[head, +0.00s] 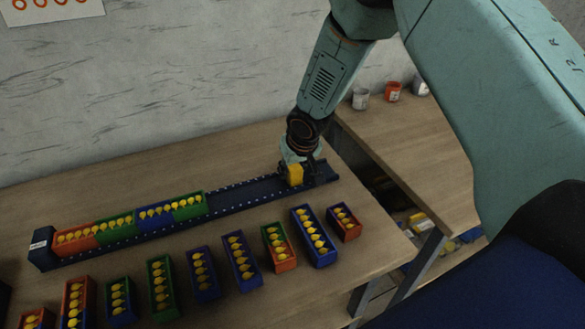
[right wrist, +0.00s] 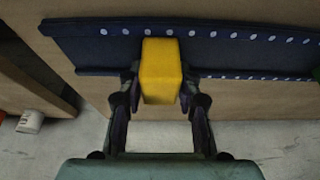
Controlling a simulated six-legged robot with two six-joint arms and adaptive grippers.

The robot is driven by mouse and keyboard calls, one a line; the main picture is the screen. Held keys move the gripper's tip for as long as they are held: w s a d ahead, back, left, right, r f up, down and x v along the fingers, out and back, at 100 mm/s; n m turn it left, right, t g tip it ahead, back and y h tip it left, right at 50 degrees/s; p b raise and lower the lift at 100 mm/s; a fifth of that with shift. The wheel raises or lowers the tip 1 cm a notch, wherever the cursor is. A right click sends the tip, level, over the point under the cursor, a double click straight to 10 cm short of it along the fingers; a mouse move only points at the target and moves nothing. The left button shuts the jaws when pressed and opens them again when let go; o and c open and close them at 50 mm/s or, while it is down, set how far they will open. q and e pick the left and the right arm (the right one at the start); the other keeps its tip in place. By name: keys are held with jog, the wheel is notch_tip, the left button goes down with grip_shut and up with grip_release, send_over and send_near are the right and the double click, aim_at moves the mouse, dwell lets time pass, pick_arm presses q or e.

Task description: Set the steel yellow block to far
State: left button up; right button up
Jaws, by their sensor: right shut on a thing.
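The yellow block (head: 295,174) is at the right part of the long dark blue rail (head: 250,190) in the head view. It also shows in the right wrist view (right wrist: 161,70), between the fingers. My right gripper (head: 298,160) is shut on the yellow block, with a finger on each side (right wrist: 160,90). The block is over or in the rail; I cannot tell whether it touches the rail's floor. My left gripper is not in view.
More trays (head: 313,236) stand in a row in front. A second table (head: 410,140) with small cups (head: 393,92) is at the right. The rail between trays and block is clear.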

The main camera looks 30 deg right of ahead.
grip_shut()
jog(key=shift+d, duration=0.1)
jog(key=shift+d, duration=0.4)
jog(key=d, duration=0.7)
jog(key=shift+s+d, duration=0.2)
jog(key=shift+a+r, duration=0.1)
jog(key=shift+o, duration=1.6)
grip_release()
jog(key=o, duration=0.4)
jog(key=shift+s+d, duration=0.1)
jog(key=shift+d, duration=0.15)
